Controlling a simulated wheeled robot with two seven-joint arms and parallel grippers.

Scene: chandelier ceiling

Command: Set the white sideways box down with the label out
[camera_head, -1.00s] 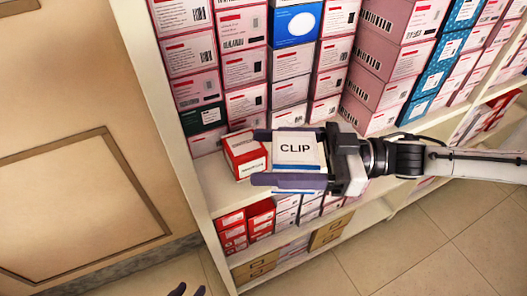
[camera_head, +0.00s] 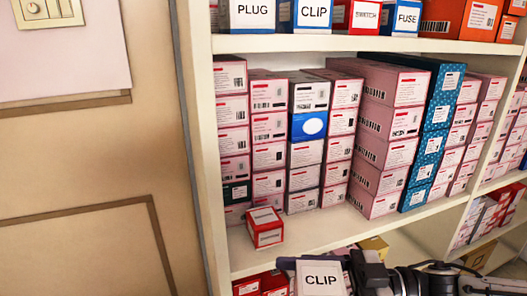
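My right gripper (camera_head: 312,265) is at the bottom edge, its arm coming in from the right. It is shut on a box with a white face reading CLIP (camera_head: 322,281). That label faces up toward my camera and reads upright. The box's lower part is cut off by the frame. The box is in front of the middle shelf (camera_head: 310,240), low in the picture; I cannot tell its exact distance from the shelf edge. My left gripper is not in view.
A small red-and-white box (camera_head: 265,228) stands at the left front of the middle shelf. Stacked pink boxes (camera_head: 269,128) fill the back. The top shelf (camera_head: 270,43) holds labelled PLUG, CLIP, SWITCH and FUSE boxes. Shelf in front of the stacks, right of the red box, is bare.

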